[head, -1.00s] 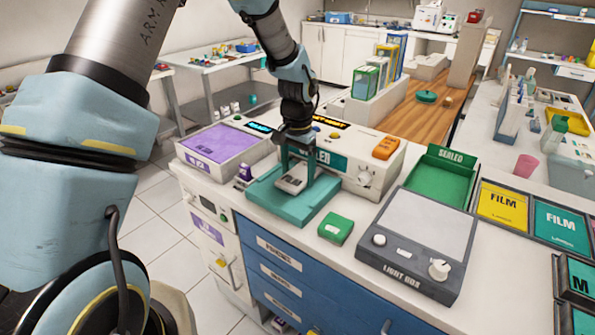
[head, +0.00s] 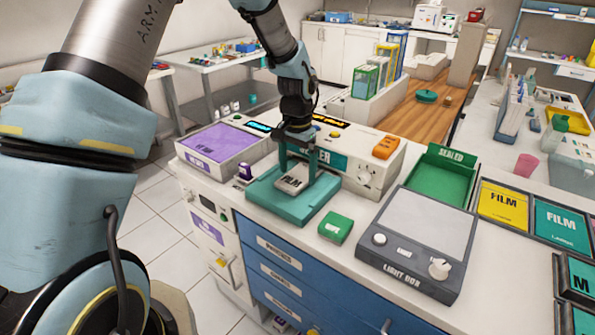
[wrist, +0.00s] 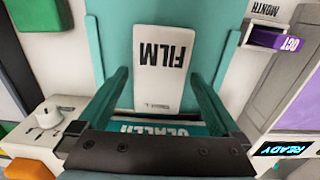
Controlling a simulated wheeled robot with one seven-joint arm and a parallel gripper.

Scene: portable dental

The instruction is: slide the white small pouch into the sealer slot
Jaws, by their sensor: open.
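The white small pouch (head: 291,183), marked FILM, lies flat on the teal tray (head: 277,208) in front of the sealer (head: 358,163). In the wrist view the pouch (wrist: 165,62) shows upside down, with its lower end near the teal sealer label (wrist: 180,128). My gripper (head: 298,170) is open and empty, pointing down over the tray at the sealer's front. In the wrist view its two teal fingers (wrist: 163,76) stand on either side of the pouch, apart from it.
A purple tray (head: 221,146) sits left of the sealer. A green box (head: 335,228), the light box (head: 418,237) and the green SEALED bin (head: 441,181) are to the right.

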